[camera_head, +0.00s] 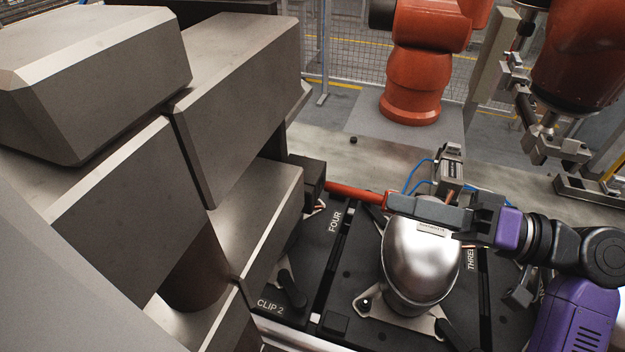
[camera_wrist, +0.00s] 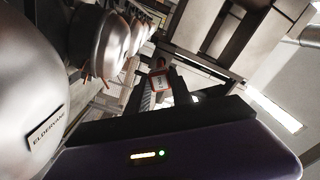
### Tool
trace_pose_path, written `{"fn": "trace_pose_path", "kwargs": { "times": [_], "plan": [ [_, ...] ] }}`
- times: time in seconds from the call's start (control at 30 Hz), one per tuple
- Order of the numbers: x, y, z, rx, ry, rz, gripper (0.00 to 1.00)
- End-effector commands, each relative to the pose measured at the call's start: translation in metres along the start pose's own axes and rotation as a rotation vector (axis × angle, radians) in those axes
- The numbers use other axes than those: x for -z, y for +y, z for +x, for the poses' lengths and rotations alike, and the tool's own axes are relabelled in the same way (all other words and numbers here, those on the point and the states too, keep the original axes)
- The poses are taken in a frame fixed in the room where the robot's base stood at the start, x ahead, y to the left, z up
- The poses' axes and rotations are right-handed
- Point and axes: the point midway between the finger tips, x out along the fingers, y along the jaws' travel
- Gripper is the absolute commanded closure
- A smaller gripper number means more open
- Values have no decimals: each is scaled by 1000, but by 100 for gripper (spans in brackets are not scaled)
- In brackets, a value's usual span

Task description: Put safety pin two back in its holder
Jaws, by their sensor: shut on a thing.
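My gripper (camera_head: 398,203) reaches in from the right, above a shiny silver compressor, in the head view. It is shut on a red safety pin (camera_head: 354,192), which points left, nearly level. The pin's far end meets or passes in front of a dark block (camera_head: 311,179) beside the grey steel structure; I cannot tell whether it is inside it. In the wrist view the red pin (camera_wrist: 158,79) shows end-on with a pale label, by the dark gripper fingers. No number "two" is readable on the pin.
The silver compressor (camera_head: 420,262) stands close under my gripper on a black pallet (camera_head: 348,262). Large grey steel beams (camera_head: 245,110) crowd the left. A label reads "CLIP 2" (camera_head: 270,305). Orange robot arms (camera_head: 412,75) stand behind, near a mesh fence.

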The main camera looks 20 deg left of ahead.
Motion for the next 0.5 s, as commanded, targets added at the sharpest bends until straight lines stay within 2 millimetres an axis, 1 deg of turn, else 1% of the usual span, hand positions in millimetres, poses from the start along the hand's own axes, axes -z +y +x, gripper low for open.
{"fn": "trace_pose_path", "kwargs": {
  "times": [0.5],
  "plan": [
    [1, 0, -24, 0, 1, -1, 100]
  ]
}}
